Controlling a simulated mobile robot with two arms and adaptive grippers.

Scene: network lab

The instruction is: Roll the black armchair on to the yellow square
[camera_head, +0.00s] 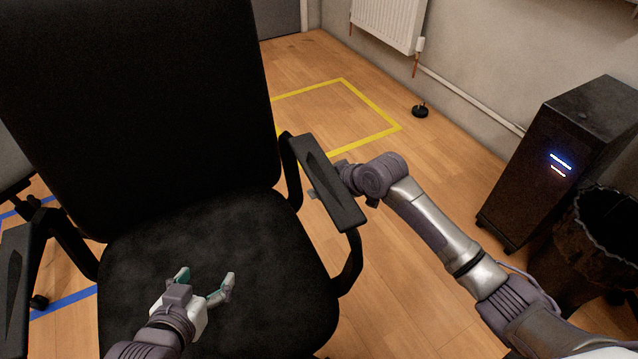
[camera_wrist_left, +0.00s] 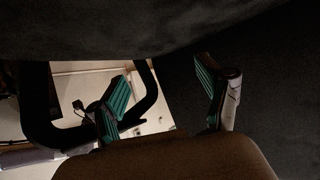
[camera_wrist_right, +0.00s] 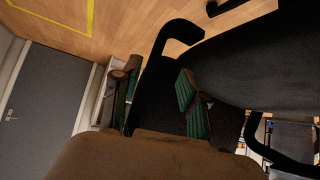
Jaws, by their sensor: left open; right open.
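The black armchair (camera_head: 140,110) fills the left of the head view, with its seat towards me and its backrest away. The yellow square (camera_head: 371,103) is a taped outline on the floor behind the chair, partly hidden by the backrest and armrest. My left gripper (camera_head: 207,277) is open and empty above the seat; its fingers also show in the left wrist view (camera_wrist_left: 165,85). My right gripper is mostly hidden behind the right armrest (camera_head: 328,182). In the right wrist view, its open fingers (camera_wrist_right: 157,78) are either side of the armrest's black support; contact is unclear.
A dark cabinet (camera_head: 570,130) with small lights and a black waste bin (camera_head: 600,240) stand at the right. A radiator (camera_head: 388,20) hangs on the far wall. A small black object (camera_head: 420,111) lies near the square. Blue tape (camera_head: 62,302) marks the floor at left.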

